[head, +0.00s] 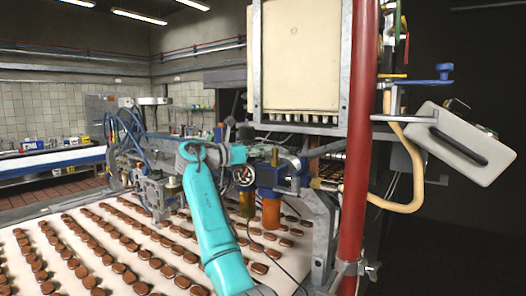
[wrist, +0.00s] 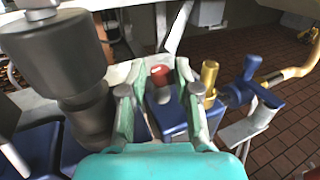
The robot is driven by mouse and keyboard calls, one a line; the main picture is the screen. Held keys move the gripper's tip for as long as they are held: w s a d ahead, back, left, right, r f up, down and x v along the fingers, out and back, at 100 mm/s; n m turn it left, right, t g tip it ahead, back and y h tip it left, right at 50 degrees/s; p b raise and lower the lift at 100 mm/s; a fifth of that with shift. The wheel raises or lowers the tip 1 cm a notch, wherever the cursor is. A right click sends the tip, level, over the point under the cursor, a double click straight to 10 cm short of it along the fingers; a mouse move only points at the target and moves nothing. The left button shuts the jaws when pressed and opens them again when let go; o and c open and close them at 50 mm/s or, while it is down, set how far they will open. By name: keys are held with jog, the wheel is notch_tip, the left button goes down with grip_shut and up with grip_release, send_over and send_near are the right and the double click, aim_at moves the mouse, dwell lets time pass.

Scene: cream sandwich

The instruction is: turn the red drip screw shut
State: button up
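The red drip screw (wrist: 160,73) shows in the wrist view as a small red knob with a pale mark on top, above a blue block (wrist: 165,112). My gripper (wrist: 161,84) is open. Its two greenish-grey fingers stand to the left and right of the screw, and gaps show on both sides. I cannot tell whether the fingertips are level with the knob or above it. In the head view my teal arm reaches to the machine head in the middle. There, the screw and fingertips cannot be made out.
In the wrist view a dark grey cylinder (wrist: 62,62) stands close on the left. A brass post (wrist: 209,78) and a blue valve handle (wrist: 250,80) stand close on the right. The head view shows a conveyor (head: 60,222) with rows of biscuits and a red upright pipe (head: 358,150).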

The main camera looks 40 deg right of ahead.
jog(key=a, duration=1.2)
jog(key=shift+w, duration=0.25)
